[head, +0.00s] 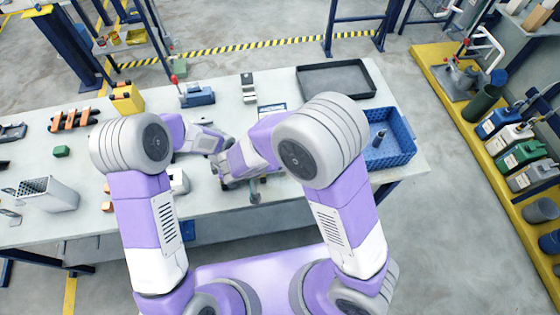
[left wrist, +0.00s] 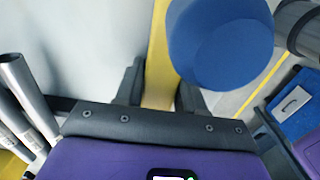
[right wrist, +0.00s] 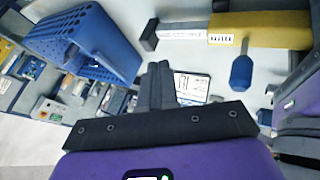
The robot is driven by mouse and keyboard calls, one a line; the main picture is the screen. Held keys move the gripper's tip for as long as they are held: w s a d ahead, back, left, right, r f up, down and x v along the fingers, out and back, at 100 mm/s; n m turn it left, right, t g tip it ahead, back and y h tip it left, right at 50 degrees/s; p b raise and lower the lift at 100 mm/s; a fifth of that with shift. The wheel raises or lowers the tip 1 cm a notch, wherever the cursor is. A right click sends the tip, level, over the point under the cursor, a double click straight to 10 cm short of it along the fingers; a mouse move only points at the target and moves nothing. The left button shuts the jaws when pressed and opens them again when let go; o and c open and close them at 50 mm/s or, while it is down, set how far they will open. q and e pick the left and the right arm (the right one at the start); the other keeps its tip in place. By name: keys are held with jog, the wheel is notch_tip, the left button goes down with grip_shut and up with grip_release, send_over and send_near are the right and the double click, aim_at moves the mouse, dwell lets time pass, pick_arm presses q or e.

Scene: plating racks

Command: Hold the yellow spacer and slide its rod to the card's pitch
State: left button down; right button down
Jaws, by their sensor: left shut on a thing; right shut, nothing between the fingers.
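The yellow spacer (right wrist: 270,30) shows at the upper right of the right wrist view, with a pale rod (right wrist: 182,34) reaching left to a dark end and a blue knob (right wrist: 241,72) on its side. My left gripper (left wrist: 160,95) is shut on the spacer's yellow body (left wrist: 158,55); the blue knob (left wrist: 220,40) is close beyond it. My right gripper (right wrist: 160,80) is shut and empty, below the rod's end and apart from it. The card (right wrist: 192,88) lies behind its fingertips, partly hidden, with print too small to read. In the head view my arms hide the spacer.
A blue crate (head: 405,158) stands at the table's right end, with a black tray (head: 358,92) behind it. A blue fixture (head: 198,97), a yellow block (head: 127,98) and a grey slotted box (head: 48,204) stand on the table (head: 225,100). Bare surface shows between them.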

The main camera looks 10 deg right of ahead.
jog(key=w+d+t+y, duration=0.1)
jog(key=w+d+y, duration=0.5)
jog(key=d, duration=0.1)
jog(key=s+d+r+n+g+y, duration=0.1)
jog(key=s+d+n+y, duration=0.1)
jog(key=s+d+y, duration=0.5)
jog(key=shift+h, duration=0.7)
jog(key=x, duration=0.9)
jog(key=shift+w+d+f, duration=0.15)
jog(key=shift+d+f, duration=0.05)
jog(key=shift+d, duration=0.05)
jog(key=shift+a, duration=0.7)
jog(key=shift+r, duration=0.1)
